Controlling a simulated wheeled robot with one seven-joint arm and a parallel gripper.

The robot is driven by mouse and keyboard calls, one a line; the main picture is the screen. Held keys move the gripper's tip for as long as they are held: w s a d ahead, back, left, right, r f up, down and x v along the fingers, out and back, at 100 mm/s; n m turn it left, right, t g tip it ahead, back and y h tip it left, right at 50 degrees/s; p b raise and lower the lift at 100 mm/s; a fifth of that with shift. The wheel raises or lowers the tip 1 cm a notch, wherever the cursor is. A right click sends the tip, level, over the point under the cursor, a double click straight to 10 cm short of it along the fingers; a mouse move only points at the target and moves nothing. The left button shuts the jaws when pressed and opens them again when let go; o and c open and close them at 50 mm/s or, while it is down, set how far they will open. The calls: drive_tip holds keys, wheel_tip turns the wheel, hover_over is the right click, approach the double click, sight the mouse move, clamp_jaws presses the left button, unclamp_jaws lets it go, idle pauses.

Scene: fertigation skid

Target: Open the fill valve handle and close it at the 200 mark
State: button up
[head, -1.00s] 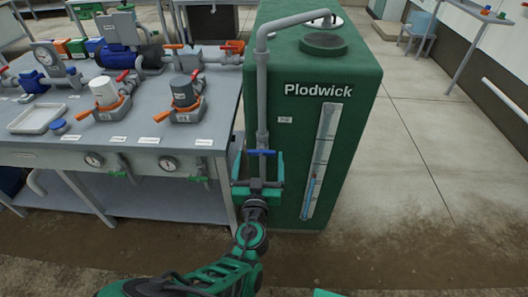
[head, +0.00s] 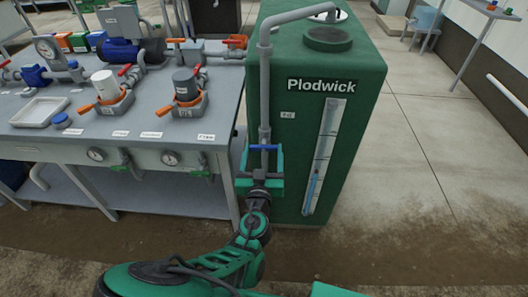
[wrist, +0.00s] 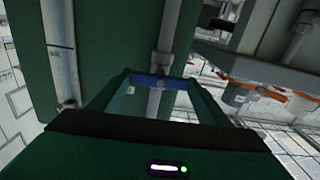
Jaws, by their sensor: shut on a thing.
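The blue fill valve handle (head: 263,147) sits on the grey vertical pipe (head: 264,110) at the left front of the green Plodwick tank (head: 350,65). It lies crosswise to the pipe. My gripper (head: 263,160) is around it, with one green finger at each end, shut on it. In the wrist view the blue handle (wrist: 150,82) spans between the fingers, with the pipe (wrist: 166,45) behind it. A pale sight tube (head: 325,150) on the tank's front shows blue liquid in its lower part. Its marks are too small to read.
A grey bench (head: 50,148) with pumps, orange-handled valves and gauges stands close left of the tank. A white tray (head: 40,111) lies on it. The floor right of the tank is clear. A blue chair (head: 425,22) stands far back right.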

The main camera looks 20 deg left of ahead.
drive_tip(key=n, duration=0.6)
drive_tip(key=shift+a+n, duration=0.1)
drive_tip(key=shift+n, duration=2.5)
drive_tip(key=shift+f, duration=0.1)
drive_tip(key=shift+s, duration=0.1)
drive_tip(key=o, duration=1.1)
drive_tip(key=shift+c, duration=0.2)
drive_tip(key=v, duration=1)
drive_tip(key=shift+s, duration=0.25)
